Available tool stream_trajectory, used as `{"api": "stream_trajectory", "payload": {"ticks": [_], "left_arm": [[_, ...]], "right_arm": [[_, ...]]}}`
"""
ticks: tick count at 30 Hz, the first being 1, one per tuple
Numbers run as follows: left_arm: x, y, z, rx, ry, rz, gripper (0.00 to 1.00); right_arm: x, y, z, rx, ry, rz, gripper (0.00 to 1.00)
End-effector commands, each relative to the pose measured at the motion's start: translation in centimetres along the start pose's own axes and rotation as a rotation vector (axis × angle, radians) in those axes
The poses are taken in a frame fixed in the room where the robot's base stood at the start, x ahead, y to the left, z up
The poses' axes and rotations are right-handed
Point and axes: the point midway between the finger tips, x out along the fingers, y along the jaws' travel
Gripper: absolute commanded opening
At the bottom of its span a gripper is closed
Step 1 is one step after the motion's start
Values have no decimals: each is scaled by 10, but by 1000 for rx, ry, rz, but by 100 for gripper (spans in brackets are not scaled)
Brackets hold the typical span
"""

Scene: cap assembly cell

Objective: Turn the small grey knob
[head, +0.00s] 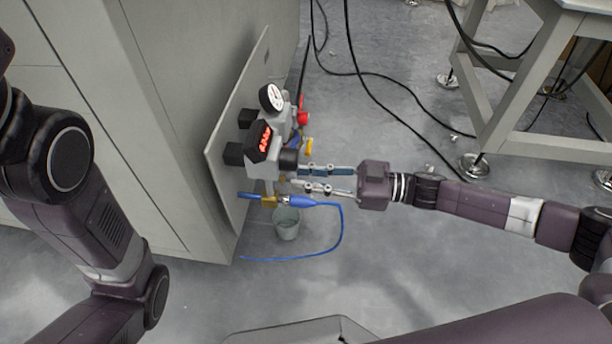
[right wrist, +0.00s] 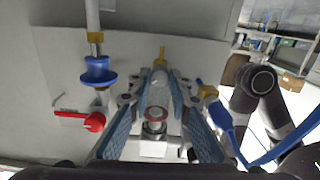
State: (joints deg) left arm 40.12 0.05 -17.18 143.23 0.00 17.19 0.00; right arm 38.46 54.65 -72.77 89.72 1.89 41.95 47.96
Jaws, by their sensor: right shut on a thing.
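My right gripper (head: 300,178) reaches in from the right, at the lower side of an air unit on an upright panel. In the right wrist view, its blue-padded fingers (right wrist: 160,88) close around a small grey rounded piece, the small grey knob (right wrist: 158,96). A red ring (right wrist: 155,113) shows just below it. In the head view, the fingers and the unit's body hide the knob. The unit carries a white dial gauge (head: 271,97), a black display with red digits (head: 265,138) and a black knob (head: 289,159). My left gripper is out of view; only the left arm shows.
A blue hose (head: 341,228) with a connector hangs below the unit, above a grey bucket (head: 286,225) on the floor. A red lever (right wrist: 94,122) sits left in the wrist view. Black cables (head: 384,111) cross the floor. A table frame (head: 497,125) stands at the right.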

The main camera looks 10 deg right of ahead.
Motion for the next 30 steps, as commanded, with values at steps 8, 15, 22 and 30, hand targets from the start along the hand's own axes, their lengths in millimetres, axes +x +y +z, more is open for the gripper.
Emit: {"api": "stream_trajectory", "payload": {"ticks": [8,15,22,30], "left_arm": [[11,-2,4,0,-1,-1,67],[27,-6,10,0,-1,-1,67],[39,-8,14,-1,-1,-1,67],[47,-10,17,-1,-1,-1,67]], "right_arm": [[0,0,-2,-91,-1,1,0],[0,-1,-2,-278,-1,1,0],[0,0,-1,-498,-1,1,0],[0,-1,0,-727,-1,-1,0]]}}
